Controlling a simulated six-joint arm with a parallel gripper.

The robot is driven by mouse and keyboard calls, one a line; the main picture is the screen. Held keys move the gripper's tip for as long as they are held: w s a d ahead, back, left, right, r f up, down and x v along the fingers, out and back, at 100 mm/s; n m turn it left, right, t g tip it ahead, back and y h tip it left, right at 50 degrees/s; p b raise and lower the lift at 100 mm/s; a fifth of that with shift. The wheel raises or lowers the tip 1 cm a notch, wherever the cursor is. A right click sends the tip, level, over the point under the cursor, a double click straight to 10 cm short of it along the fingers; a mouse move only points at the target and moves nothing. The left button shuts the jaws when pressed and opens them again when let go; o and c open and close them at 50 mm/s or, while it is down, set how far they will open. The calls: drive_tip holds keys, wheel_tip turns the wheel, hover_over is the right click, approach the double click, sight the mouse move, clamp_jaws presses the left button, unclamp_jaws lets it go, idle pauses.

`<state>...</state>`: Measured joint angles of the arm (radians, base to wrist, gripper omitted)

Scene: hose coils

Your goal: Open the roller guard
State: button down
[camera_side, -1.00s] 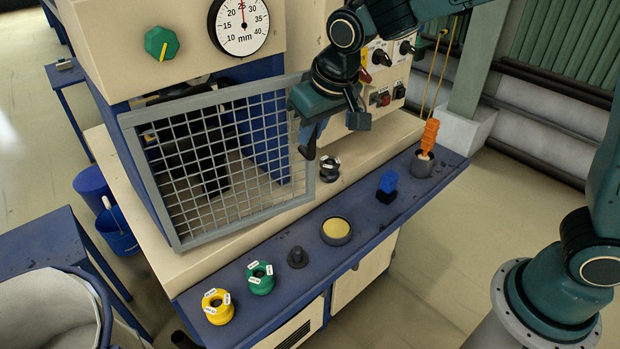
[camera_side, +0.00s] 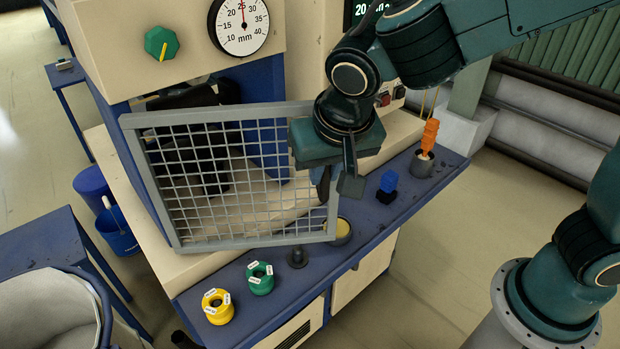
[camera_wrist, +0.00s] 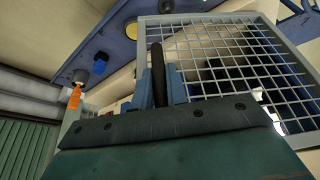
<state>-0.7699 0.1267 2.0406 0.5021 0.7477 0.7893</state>
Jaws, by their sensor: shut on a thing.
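The roller guard (camera_side: 240,239) is a grey framed wire-mesh panel, standing upright and hinged on its left side at the cream and blue machine. It is swung partway out, with its free right edge over the blue shelf. My gripper (camera_side: 324,188) is at that free edge and shut on it; the fingertips are partly hidden by the gripper body. In the wrist view the guard (camera_wrist: 212,19) fills the upper right, and my gripper's fingers (camera_wrist: 158,75) reach its near edge. Dark rollers (camera_side: 190,165) show behind the mesh.
Open floor lies right of the shelf.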

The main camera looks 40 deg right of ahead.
drive_tip(key=s+a+m+h, duration=0.1)
drive_tip(key=s+a+m, duration=0.2)
drive_tip(key=s+a, duration=0.2)
drive_tip(key=shift+s+a+m+g, duration=0.3)
drive_tip(key=shift+a+g, duration=0.1)
drive_tip(key=shift+a, duration=0.5)
drive_tip(key=c, duration=1.4)
unclamp_jaws()
drive_tip(key=shift+w, duration=0.1)
drive_tip(key=shift+r, duration=0.1)
wheel_tip(320, 180, up, 10)
drive_tip(key=shift+s+a+f, duration=0.2)
drive_tip(key=shift+s+a, duration=0.15)
drive_tip(key=shift+s, duration=0.1)
